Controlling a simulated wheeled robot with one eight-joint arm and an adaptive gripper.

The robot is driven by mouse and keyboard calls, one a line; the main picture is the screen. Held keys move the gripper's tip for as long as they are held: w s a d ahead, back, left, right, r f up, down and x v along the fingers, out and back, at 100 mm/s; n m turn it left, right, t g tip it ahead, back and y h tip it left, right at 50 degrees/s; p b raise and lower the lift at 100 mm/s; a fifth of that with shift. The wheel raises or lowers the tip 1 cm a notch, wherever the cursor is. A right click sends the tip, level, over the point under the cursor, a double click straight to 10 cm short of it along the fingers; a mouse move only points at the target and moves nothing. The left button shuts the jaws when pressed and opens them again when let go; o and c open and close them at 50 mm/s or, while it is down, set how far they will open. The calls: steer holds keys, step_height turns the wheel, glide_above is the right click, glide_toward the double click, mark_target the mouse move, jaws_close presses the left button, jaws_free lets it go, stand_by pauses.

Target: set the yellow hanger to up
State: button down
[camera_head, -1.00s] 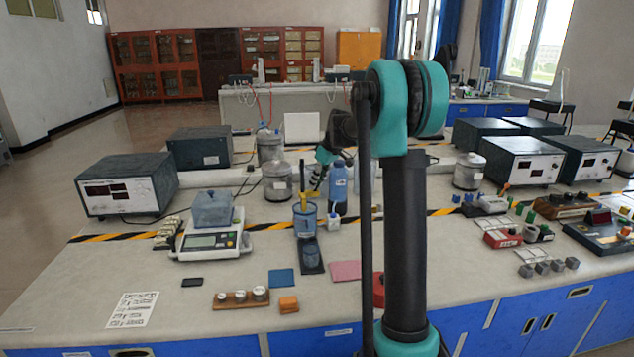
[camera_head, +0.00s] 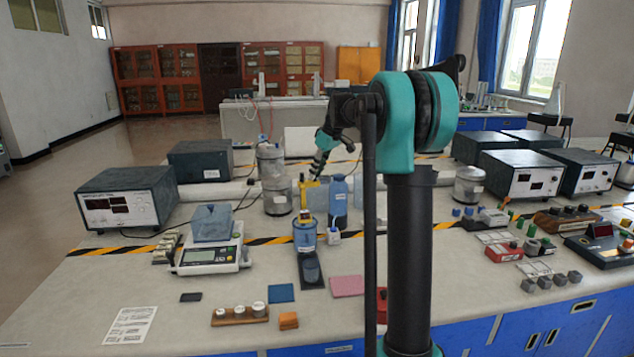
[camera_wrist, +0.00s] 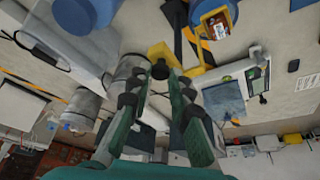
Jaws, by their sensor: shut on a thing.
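My gripper (camera_head: 316,172) is at the hanger's top, pointing down. In the wrist view my gripper (camera_wrist: 159,76) has its two fingers closed around the knob end. The fingers partly cover the contact.
A balance (camera_head: 208,257) stands left of the beaker, and a dark instrument box (camera_head: 125,200) farther left. Grey lidded containers (camera_head: 277,197) stand just left of the hanger. A pink mat (camera_head: 346,286) lies in front on bare bench. My arm column hides part of the bench.

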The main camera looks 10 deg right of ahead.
steer(key=shift+r, duration=0.2)
steer(key=c, duration=1.4)
jaws_free()
steer(key=v, duration=1.2)
